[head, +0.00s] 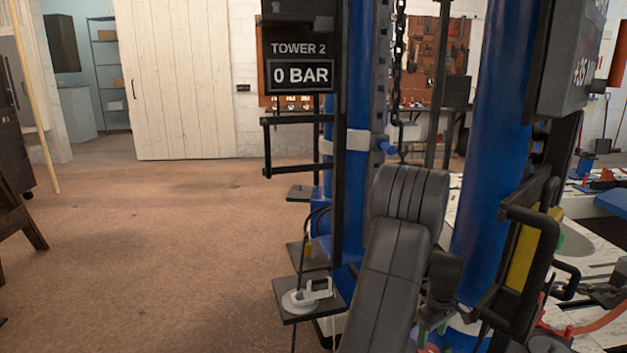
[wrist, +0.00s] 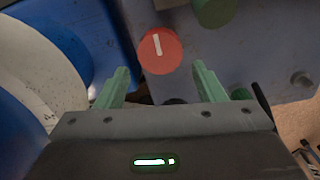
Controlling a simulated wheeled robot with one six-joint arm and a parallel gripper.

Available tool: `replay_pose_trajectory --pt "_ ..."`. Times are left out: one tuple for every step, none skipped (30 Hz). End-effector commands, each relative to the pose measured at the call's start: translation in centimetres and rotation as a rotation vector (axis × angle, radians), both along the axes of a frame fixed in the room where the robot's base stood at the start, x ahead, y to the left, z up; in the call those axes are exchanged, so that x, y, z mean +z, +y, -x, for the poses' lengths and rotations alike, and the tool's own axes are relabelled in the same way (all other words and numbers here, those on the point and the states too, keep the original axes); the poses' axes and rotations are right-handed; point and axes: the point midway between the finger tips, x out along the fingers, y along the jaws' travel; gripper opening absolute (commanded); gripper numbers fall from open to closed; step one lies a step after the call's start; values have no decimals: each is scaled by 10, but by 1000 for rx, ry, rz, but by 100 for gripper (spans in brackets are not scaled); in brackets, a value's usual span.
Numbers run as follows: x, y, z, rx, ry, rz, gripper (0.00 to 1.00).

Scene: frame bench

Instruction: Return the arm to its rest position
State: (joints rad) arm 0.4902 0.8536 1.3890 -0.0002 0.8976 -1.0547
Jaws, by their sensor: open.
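My arm (head: 398,250) rises in front of the blue tower in the head view, bent at a thick grey joint. My gripper (wrist: 160,68) shows in the wrist view with its two green fingers spread apart and nothing between them. A round red knob (wrist: 159,51) with a white mark sits just beyond the fingertips on a blue-grey surface. I cannot tell whether the fingers touch it. In the head view the gripper end is mostly hidden low behind my arm.
A blue tower post (head: 495,150) and a "TOWER 2, 0 BAR" display (head: 299,75) stand close around my arm. A black handle frame (head: 530,255) is to its right. A small shelf (head: 335,301) juts out on the left. The brown floor (head: 150,250) at left is open.

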Motion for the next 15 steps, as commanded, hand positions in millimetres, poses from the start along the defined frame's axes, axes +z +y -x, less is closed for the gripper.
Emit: replay_pose_trajectory --pt "-12 0 1 0 4 -3 63" --pt "-19 1 1 0 4 -2 63" --pt "-27 1 1 -1 5 -3 63" --pt "-33 1 1 -1 4 -3 63" --pt "-39 1 2 -1 5 -3 63" --pt "-47 1 2 -1 5 -3 63" --pt "-53 0 1 -1 4 -2 63" --pt "-59 1 2 -1 6 -3 63" --pt "-67 1 2 -1 5 -3 63" --pt "-62 0 1 -25 1 0 63" --pt "-61 0 1 -52 0 -1 63" --pt "-60 0 1 -85 0 -1 63" --pt "-60 0 1 -110 0 -1 63" --pt "-60 0 1 -135 1 -1 63" --pt "-61 0 1 -168 2 -1 63"
